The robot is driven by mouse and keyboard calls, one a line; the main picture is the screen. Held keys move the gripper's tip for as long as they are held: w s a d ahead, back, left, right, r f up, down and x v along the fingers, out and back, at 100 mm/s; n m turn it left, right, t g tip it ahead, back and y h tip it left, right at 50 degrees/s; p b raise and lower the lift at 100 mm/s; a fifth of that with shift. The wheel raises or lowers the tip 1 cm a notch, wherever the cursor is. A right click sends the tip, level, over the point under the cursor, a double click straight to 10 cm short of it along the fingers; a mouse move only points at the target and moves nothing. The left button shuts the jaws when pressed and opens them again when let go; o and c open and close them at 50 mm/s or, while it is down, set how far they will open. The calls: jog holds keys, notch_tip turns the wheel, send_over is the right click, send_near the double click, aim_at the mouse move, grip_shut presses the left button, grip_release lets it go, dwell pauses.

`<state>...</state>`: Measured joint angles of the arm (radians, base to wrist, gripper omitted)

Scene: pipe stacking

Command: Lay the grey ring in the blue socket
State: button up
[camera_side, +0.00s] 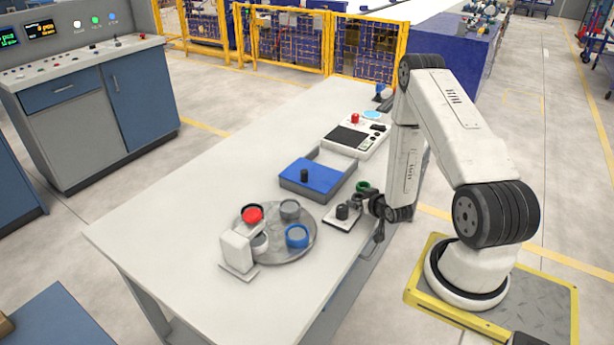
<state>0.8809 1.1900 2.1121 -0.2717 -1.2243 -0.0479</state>
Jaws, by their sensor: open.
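A round grey turntable-like tray (273,258) lies on the table and carries several coloured round cups. The blue socket (297,236) is at its front right, with an open top. A grey round piece (290,209) stands behind it, apart from it; it looks like the grey ring, but whether it is a loose ring or a socket is too small to tell. My gripper (371,205) is open, low at the table's right edge, to the right of the tray and apart from the blue socket. Its fingertips are small and partly hidden by my wrist.
A red-topped cup (252,214) and a white cup (260,244) share the tray. A white block-shaped fixture (238,250) stands at its left. A dark knob on a plate (342,212), a green ring (363,187) and a blue-lidded box (315,176) are nearby. The table's front left is clear.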

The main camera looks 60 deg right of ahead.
jog(key=shift+v, duration=3.9)
jog(key=c, duration=0.6)
